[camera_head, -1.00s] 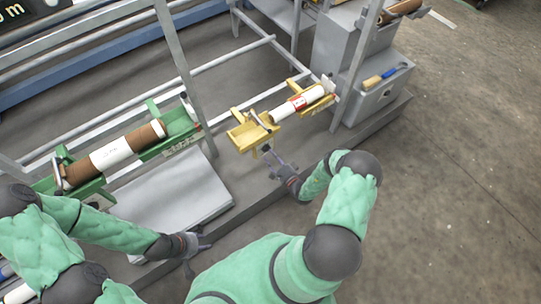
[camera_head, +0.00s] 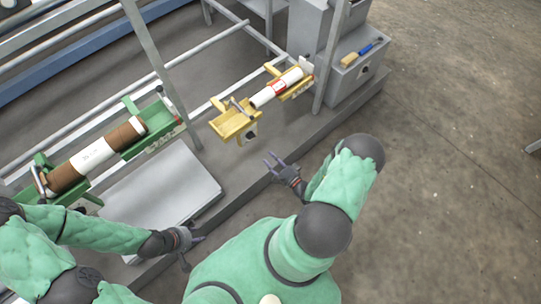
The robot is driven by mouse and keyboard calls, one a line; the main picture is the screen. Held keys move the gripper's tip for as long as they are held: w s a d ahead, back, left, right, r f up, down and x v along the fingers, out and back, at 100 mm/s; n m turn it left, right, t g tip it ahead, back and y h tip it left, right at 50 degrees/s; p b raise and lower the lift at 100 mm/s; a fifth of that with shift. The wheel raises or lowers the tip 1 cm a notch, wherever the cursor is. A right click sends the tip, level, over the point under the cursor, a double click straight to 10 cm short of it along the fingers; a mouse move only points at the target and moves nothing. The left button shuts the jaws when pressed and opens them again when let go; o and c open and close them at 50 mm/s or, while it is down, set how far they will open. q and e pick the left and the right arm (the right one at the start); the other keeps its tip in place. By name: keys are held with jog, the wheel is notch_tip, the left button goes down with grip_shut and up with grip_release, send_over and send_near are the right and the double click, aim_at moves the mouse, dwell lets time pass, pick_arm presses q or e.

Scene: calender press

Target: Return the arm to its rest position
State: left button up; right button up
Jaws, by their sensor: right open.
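My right gripper (camera_head: 278,164) is open and empty. It hangs in front of the yellow holder (camera_head: 238,124), apart from it, over the edge of the grey platform. My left gripper (camera_head: 195,248) is at the lower left, near the front corner of the light grey plate (camera_head: 165,190). Its fingers look spread, with nothing seen between them. My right arm is bent at the elbow on the right side.
A white roll with a red label (camera_head: 278,86) lies in the yellow holder. A brown and white roll (camera_head: 95,155) lies in the green holder (camera_head: 160,135). A grey box (camera_head: 352,75) carries a brush (camera_head: 350,59).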

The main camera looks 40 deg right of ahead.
jog(key=s+a+r+n+g+y+p, duration=0.1)
jog(key=s+a+r+n+g+y, duration=0.2)
jog(key=a+g+y, duration=0.6)
jog(key=s+a+r+n+g+y+p, duration=0.1)
jog(key=s+a+n+g+y, duration=0.25)
jog(key=a, duration=1.05)
jog(key=s+r+n+g+h+p, duration=0.2)
jog(key=s+r+n+g+h, duration=0.3)
jog(key=s+g, duration=0.4)
jog(key=w+r+n+t+h+p, duration=0.1)
jog(key=w+r+n+t+h, duration=0.3)
jog(key=r, duration=0.3)
jog(key=shift+w+a+n+h, duration=0.15)
jog(key=shift+a+n+h, duration=0.2)
jog(key=shift+n, duration=0.2)
